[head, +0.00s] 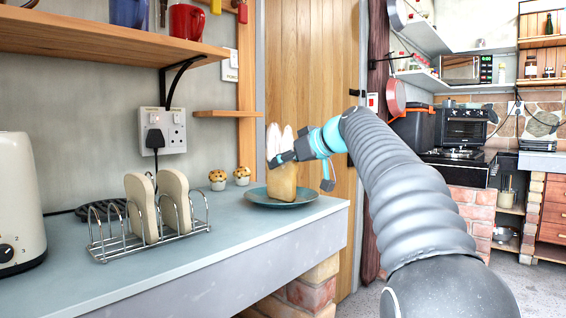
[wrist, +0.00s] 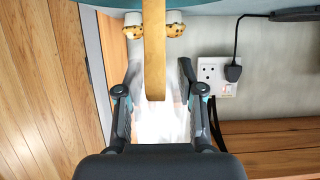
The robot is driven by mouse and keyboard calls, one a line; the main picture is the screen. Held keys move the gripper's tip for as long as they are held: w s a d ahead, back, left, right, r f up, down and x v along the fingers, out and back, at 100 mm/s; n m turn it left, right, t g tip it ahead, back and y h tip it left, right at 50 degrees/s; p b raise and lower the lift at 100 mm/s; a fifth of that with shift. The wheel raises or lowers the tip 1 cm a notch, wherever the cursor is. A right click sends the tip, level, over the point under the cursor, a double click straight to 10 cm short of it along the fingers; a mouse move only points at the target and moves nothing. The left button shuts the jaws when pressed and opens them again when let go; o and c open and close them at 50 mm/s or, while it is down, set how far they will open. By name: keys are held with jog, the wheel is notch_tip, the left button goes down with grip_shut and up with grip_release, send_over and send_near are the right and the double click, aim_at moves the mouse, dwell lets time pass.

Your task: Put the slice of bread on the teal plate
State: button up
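The slice of bread (head: 282,184) stands on edge, slightly tilted, over the teal plate (head: 308,199) at the counter's far end, and its lower edge appears to meet the plate. In the wrist view the bread (wrist: 154,55) shows edge-on as a narrow tan strip between my fingers. My gripper (head: 303,172) is above the plate around the upper part of the bread. In the wrist view my gripper (wrist: 158,75) is open, with a gap on each side of the bread. The plate's edge (wrist: 210,6) shows at the top there. The exact contact below the bread is partly hidden.
A wire toast rack (head: 150,240) holds two other slices on the counter (head: 225,250). Two muffins (head: 218,179) stand left of the plate against the wall. A toaster (head: 15,200) is at far left. A wooden shelf (head: 90,38) hangs above. The counter's front is clear.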

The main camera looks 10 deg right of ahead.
jog(key=v, duration=1.2)
jog(key=s+a+f+m+g+h, duration=0.1)
jog(key=s+a+f+m+h, duration=0.1)
jog(key=s+f, duration=0.8)
jog(key=s+a+f+m+g+h, duration=0.2)
jog(key=s+f+h, duration=0.1)
jog(key=s+f, duration=0.8)
jog(key=s+a+f+m+g+h, duration=0.2)
jog(key=s+f, duration=0.8)
jog(key=f, duration=0.9)
jog(key=shift+s+a+m+h, duration=0.35)
jog(key=shift+a+m+h, duration=0.1)
jog(key=shift+m, duration=0.15)
jog(key=shift+f, duration=0.1)
jog(key=shift+c, duration=0.2)
